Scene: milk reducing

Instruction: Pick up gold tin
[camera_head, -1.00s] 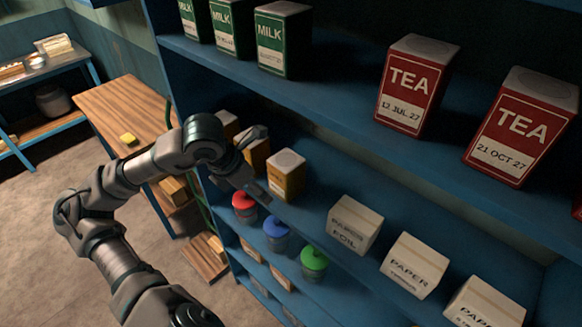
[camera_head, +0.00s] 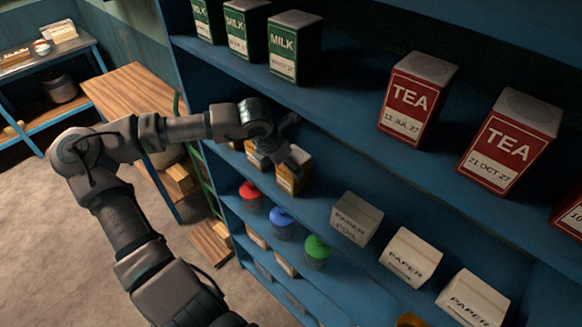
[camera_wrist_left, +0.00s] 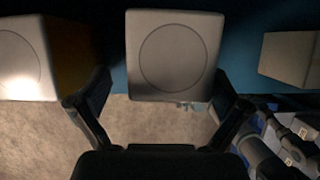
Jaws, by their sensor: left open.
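Gold tins with pale tops stand in a row on the middle blue shelf. The right-hand gold tin (camera_head: 292,180) is partly hidden by my left gripper (camera_head: 287,163), which is at its top. In the left wrist view, this tin's square pale top (camera_wrist_left: 173,52) with a round ring lies ahead, roughly between the two fingers of my open left gripper (camera_wrist_left: 160,90). I cannot tell whether a finger touches it. Another gold tin (camera_wrist_left: 62,62) is to the left in that view. My right gripper is not in view.
Pale paper boxes (camera_head: 356,218) stand to the right on the same shelf. Red tea tins (camera_head: 418,98) and green milk tins (camera_head: 296,47) fill the shelf above. Jars with red, blue and green lids (camera_head: 317,250) stand below. A wooden table (camera_head: 128,88) is at left.

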